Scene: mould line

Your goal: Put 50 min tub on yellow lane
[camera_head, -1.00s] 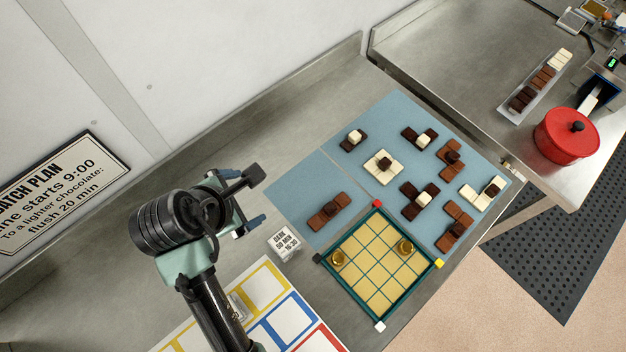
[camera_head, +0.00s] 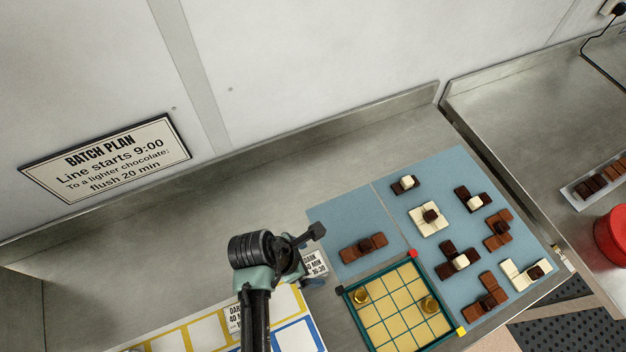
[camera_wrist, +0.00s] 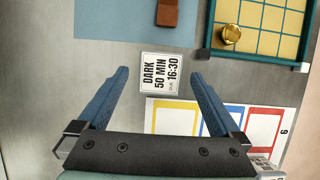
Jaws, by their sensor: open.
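The 50 min tub is a small white block labelled "DARK 50 MIN" and 16:30, on the steel bench; it shows in the head view (camera_head: 316,262) and the wrist view (camera_wrist: 162,73). My gripper (camera_head: 311,256) is open above it. In the wrist view, the blue fingers (camera_wrist: 160,76) stand on either side of the label with gaps; I cannot tell their height over it. The yellow lane (camera_head: 205,332) is a row of yellow-outlined cells on a white board, lower left of the tub and partly hidden by my arm. Its end cell (camera_wrist: 175,118) shows in the wrist view.
A second tub, labelled "DARK 40 MIN" (camera_head: 234,320), is on the yellow lane. A blue lane (camera_head: 290,335) lies beside it. A green-framed yellow grid (camera_head: 395,312) and a blue mat (camera_head: 350,215) with chocolates lie right. The bench at left is clear.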

